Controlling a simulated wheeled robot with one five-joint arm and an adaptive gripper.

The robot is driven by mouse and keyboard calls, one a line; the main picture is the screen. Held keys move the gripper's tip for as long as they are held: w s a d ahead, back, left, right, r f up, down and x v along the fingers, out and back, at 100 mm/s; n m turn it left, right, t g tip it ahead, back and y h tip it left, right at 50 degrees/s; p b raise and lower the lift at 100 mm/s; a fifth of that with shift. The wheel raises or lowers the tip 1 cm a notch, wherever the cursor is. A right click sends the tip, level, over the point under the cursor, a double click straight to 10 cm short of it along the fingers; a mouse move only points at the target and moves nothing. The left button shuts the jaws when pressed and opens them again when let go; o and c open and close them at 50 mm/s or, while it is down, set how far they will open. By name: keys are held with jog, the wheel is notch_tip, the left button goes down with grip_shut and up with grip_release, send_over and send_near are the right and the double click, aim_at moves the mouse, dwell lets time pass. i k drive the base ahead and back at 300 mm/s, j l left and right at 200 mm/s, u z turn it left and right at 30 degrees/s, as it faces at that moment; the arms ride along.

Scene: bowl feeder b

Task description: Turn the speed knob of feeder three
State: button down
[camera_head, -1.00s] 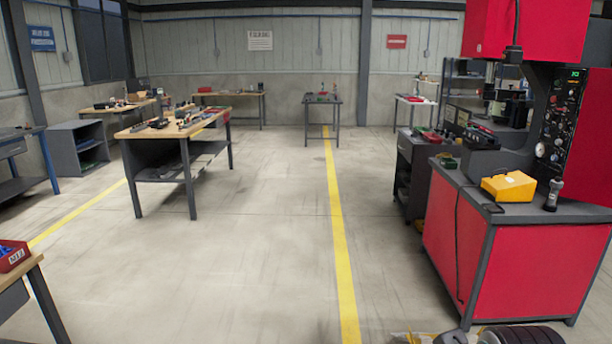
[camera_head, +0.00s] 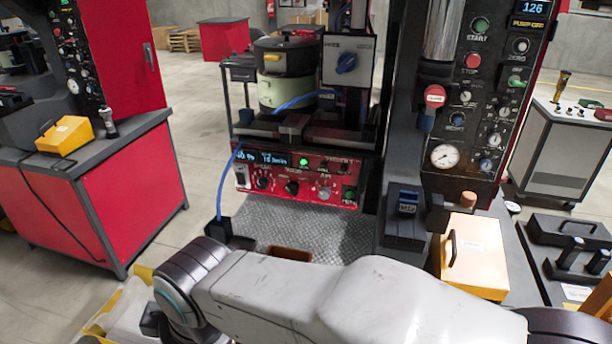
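A red control panel (camera_head: 300,178) with a small display, several dark knobs and lit green buttons faces me at the centre. A dark knob (camera_head: 291,187) sits near its middle; its lettering is too small to read surely. Above the panel stands a bowl unit (camera_head: 286,85), dark on top and pale green below. My white arm crosses the bottom of the view, below the panel; my gripper does not show.
A tall dark machine column (camera_head: 455,145) with buttons and a gauge stands right of the panel. A red cabinet (camera_head: 118,195) is at left. Open floor (camera_head: 195,120) lies between cabinet and panel.

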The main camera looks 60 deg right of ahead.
aim_at(262, 182)
jog(key=z, duration=1.45)
